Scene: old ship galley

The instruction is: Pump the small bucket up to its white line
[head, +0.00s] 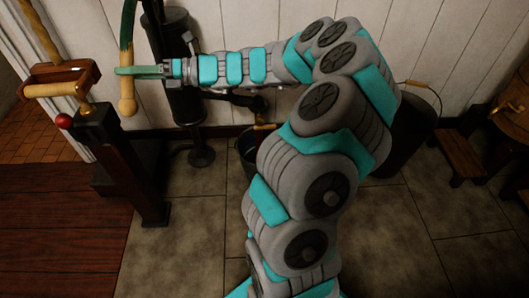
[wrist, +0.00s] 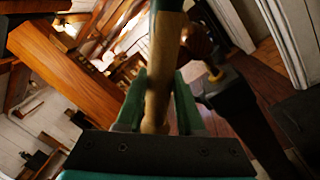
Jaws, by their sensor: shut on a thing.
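A dark pump (head: 177,50) stands against the white plank wall. A curved green lever (head: 127,25) hangs at its left and ends in a pale wooden handle (head: 127,103). My gripper (head: 125,71) reaches in from the right and is shut on this handle. In the wrist view the wooden handle (wrist: 158,85) runs between the green fingers of my gripper (wrist: 160,92). The small dark bucket (head: 247,153) stands on the floor below the pump's spout, mostly hidden by my arm. Its white line and water level cannot be seen.
Left of the lever stands a dark post (head: 130,170) with a red knob (head: 64,121) and a wooden roller (head: 57,89). A larger black container (head: 408,133) stands at the wall on the right, near a wooden step stool (head: 462,152). The tiled floor (head: 420,240) in front is clear.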

